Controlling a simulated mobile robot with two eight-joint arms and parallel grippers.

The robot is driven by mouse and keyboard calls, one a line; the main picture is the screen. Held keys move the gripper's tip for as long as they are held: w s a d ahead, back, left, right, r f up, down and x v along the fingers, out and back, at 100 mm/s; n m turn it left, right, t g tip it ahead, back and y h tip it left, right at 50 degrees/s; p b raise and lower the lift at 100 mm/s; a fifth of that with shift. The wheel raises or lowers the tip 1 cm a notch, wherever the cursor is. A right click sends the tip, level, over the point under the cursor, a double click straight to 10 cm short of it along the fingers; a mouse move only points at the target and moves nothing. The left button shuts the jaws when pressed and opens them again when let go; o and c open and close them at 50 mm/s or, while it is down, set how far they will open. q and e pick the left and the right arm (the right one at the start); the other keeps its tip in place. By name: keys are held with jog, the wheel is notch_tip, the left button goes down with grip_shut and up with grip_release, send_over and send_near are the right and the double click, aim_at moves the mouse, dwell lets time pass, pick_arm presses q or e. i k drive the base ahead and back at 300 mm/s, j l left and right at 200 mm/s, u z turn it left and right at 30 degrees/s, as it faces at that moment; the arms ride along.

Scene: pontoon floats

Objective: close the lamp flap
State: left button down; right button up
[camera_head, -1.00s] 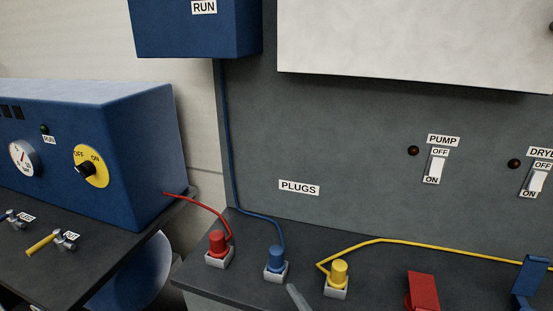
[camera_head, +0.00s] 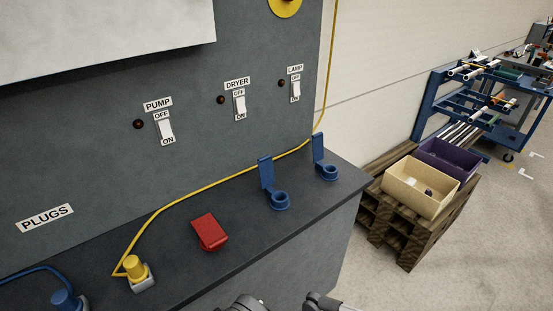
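The switch panel carries a LAMP label (camera_head: 295,70) at its right end. Below it on the dark ledge stands the far-right blue socket (camera_head: 327,174), its blue flap (camera_head: 318,148) raised upright, so it is open. A second blue socket (camera_head: 279,201), left of it under the DRYER label, also has its flap (camera_head: 266,173) up. A red flap cover (camera_head: 209,232) further left looks shut. Dark parts of what seems to be my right arm and gripper (camera_head: 284,303) show at the bottom edge, well below the sockets. Its fingertips cannot be made out. My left gripper is not seen.
A yellow plug (camera_head: 134,267) sits in a socket at the left, and its yellow cable (camera_head: 185,198) runs along the ledge behind the flaps. A blue plug (camera_head: 66,301) is at the bottom left. A wooden pallet stack (camera_head: 410,245) with a cream bin (camera_head: 420,188) stands right of the ledge.

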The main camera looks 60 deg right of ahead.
aim_at(318, 138)
jog(key=z, duration=2.35)
